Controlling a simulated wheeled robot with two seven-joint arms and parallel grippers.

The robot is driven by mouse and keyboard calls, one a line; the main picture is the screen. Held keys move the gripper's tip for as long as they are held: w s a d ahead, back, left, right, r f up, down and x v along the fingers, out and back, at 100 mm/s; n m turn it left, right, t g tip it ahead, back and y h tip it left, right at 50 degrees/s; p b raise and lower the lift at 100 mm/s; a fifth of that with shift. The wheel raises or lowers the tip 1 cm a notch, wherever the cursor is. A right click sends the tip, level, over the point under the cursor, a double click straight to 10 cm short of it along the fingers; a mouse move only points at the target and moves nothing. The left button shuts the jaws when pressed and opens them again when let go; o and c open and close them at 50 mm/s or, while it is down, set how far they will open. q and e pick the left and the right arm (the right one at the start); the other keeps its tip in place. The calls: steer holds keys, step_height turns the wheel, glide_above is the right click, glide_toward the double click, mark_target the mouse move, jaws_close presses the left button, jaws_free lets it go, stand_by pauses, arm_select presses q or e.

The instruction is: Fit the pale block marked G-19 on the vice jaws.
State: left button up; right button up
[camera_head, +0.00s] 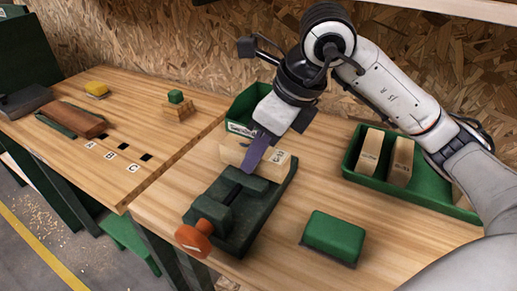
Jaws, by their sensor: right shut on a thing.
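The pale block (231,155) is in my right gripper (257,155), over the far end of the dark green vice (222,220). A label shows on the block's right end, but it is too small to read surely. My right gripper is shut on the block, with a purple finger across its near face. I cannot tell whether the block touches the vice jaws (240,190). The vice has an orange-red handle knob (193,238) at its near end. My left gripper is not in view.
A green tray (429,187) at the right holds two pale labelled blocks (385,155). A green block (333,237) lies right of the vice. A green bin (240,108) stands behind. The left bench holds a brown block (72,119) and a yellow item (96,89).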

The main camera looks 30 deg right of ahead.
steer(key=o, duration=1.1)
steer(key=v, duration=0.6)
steer(key=shift+d+r, duration=0.1)
steer(key=shift+r, duration=0.05)
steer(key=shift+s+d+r, duration=0.1)
steer(key=shift+s+r, duration=0.2)
steer(key=shift+r, duration=0.25)
